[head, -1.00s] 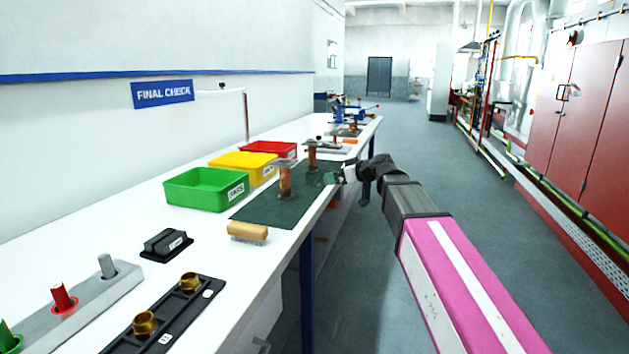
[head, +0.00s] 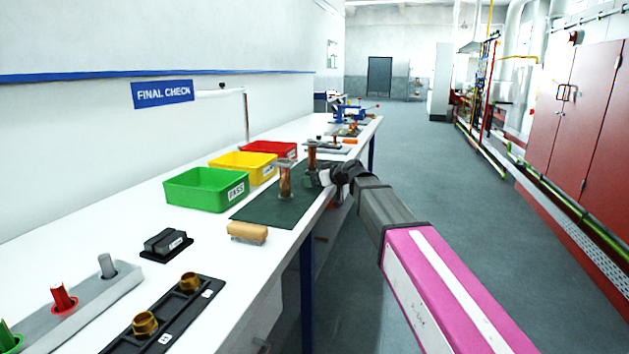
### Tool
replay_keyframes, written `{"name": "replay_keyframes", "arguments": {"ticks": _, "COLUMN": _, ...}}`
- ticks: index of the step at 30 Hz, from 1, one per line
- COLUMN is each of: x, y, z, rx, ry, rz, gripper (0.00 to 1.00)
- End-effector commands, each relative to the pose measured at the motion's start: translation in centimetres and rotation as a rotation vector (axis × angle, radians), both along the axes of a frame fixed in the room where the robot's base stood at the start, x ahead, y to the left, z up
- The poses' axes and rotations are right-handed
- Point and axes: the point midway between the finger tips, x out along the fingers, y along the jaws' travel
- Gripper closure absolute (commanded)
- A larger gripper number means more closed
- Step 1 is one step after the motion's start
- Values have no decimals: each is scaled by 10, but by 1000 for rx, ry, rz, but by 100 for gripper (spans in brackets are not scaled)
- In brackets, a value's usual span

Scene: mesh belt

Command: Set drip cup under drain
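I cannot pick out a drip cup or a drain for certain in the head view. My gripper (head: 317,179) is at the far end of my outstretched arm, over the right edge of the dark green mat (head: 262,210). It is beside the farther of two upright copper-coloured cylinders (head: 311,157), and I cannot tell whether it touches it. The nearer copper-coloured cylinder (head: 285,182) stands apart on the mat. A small greenish patch shows at my gripper's tip; I cannot tell if it is a finger or something held. The fingers are too small to read.
Green (head: 205,190), yellow (head: 243,164) and red (head: 268,150) bins line the back of the white bench (head: 105,235). A wooden-handled brush (head: 248,232), a black block (head: 166,243) and a black fitting strip (head: 170,312) lie nearer. The aisle floor (head: 455,215) is clear.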

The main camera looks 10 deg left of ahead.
Motion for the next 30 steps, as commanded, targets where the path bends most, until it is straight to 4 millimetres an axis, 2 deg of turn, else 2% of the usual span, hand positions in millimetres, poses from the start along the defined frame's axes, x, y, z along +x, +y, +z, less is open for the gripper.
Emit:
{"name": "replay_keyframes", "arguments": {"ticks": 6, "x": 0, "y": 1, "z": -1, "rx": 0, "ry": 0, "rz": -1, "gripper": 3}}
{"name": "replay_keyframes", "arguments": {"ticks": 11, "x": 0, "y": 1, "z": -1, "rx": 0, "ry": 0, "rz": -1, "gripper": 55}}
{"name": "replay_keyframes", "arguments": {"ticks": 13, "x": 0, "y": 1, "z": -1, "rx": 0, "ry": 0, "rz": -1, "gripper": 56}}
{"name": "replay_keyframes", "arguments": {"ticks": 14, "x": 0, "y": 1, "z": -1, "rx": 0, "ry": 0, "rz": -1, "gripper": 59}}
{"name": "replay_keyframes", "arguments": {"ticks": 22, "x": 1, "y": 1, "z": 3, "rx": 1, "ry": -1, "rz": -1, "gripper": 60}}
{"name": "replay_keyframes", "arguments": {"ticks": 26, "x": 1, "y": 1, "z": 16, "rx": 1, "ry": -1, "rz": -1, "gripper": 60}}
{"name": "replay_keyframes", "arguments": {"ticks": 30, "x": 1, "y": 1, "z": 40, "rx": 1, "ry": -2, "rz": -1, "gripper": 60}}
